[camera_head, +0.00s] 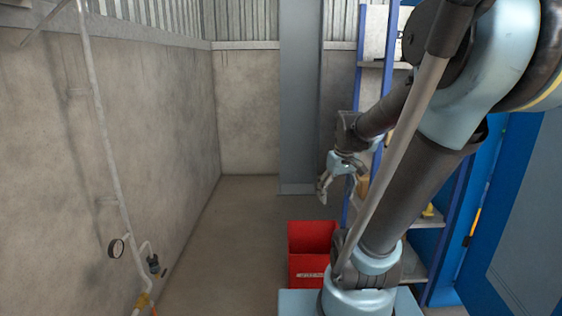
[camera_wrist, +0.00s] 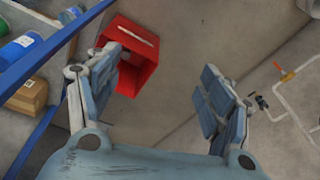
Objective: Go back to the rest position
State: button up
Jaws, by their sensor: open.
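My gripper (camera_head: 341,186) is at the end of my raised arm, in front of the blue shelf unit and above the floor in the head view. In the wrist view my gripper (camera_wrist: 160,90) shows two blue-grey fingers spread wide apart with nothing between them. The fingers point down toward the bare floor. My arm hides part of the shelf unit in the head view.
A red bin (camera_head: 313,238) stands on the floor below my gripper; it also shows in the wrist view (camera_wrist: 140,80). The shelf unit (camera_head: 352,125) holds a cardboard box (camera_wrist: 27,95) and blue containers (camera_wrist: 20,48). The left floor is clear.

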jog(key=s+f+m, duration=0.3)
jog(key=s+f, duration=0.3)
jog(key=s, duration=0.6)
jog(key=shift+s+d+h, duration=0.3)
jog(key=shift+d+h, duration=0.05)
jog(key=shift+h, duration=0.05)
jog(key=shift+f, duration=0.1)
jog(key=shift+w+f, duration=0.2)
jog(key=shift+w, duration=0.2)
jog(key=shift+d, duration=0.1)
dwell(1.0)
